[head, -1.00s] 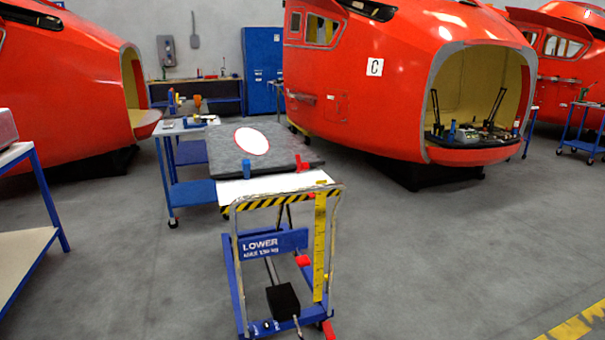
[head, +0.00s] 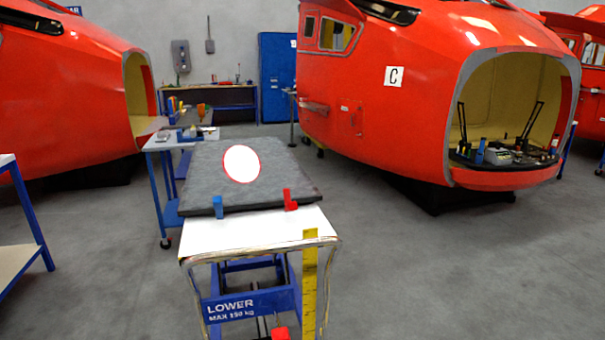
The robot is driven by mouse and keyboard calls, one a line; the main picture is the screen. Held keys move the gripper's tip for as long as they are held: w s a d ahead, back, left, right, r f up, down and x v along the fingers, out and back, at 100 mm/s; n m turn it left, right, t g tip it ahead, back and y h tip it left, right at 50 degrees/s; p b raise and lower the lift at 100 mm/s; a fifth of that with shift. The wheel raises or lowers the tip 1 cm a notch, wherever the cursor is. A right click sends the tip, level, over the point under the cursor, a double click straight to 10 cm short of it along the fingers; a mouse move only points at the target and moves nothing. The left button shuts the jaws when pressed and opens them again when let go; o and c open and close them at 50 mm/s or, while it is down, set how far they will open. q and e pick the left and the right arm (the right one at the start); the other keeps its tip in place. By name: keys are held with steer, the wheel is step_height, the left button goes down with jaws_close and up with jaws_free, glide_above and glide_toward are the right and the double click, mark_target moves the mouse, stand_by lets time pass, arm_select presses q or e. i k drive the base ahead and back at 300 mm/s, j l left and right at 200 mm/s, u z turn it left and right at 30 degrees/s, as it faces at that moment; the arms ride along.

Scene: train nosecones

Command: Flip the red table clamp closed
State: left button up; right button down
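The red table clamp (head: 290,200) sits at the near right edge of the dark grey slab on the lift table. Part of it stands up above the slab, and a short foot points right. A blue clamp (head: 218,207) stands at the same near edge, further left. The grey slab (head: 270,188) carries a white oval with a red rim (head: 242,164). It lies on the white lift table top (head: 257,228). Neither of my grippers shows in the head view.
The lift table's handle frame (head: 333,262), with a yellow measuring strip (head: 310,285), stands nearest me. A blue trolley (head: 165,185) stands behind left. Red nosecones stand left (head: 70,95) and right (head: 400,110). Grey floor is open to the right.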

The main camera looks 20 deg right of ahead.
mark_target(290, 206)
steer(key=i+l, duration=0.25)
steer(key=l, duration=0.15)
steer(key=i+l+u, duration=0.1)
steer(key=i+l, duration=0.45)
steer(key=l, duration=0.25)
steer(key=i+l, duration=0.25)
steer(key=l, duration=0.15)
steer(key=i+l+u, duration=0.1)
steer(key=i+l, duration=0.15)
steer(key=l, duration=0.2)
steer(key=i+l, duration=0.25)
steer(key=l, duration=0.15)
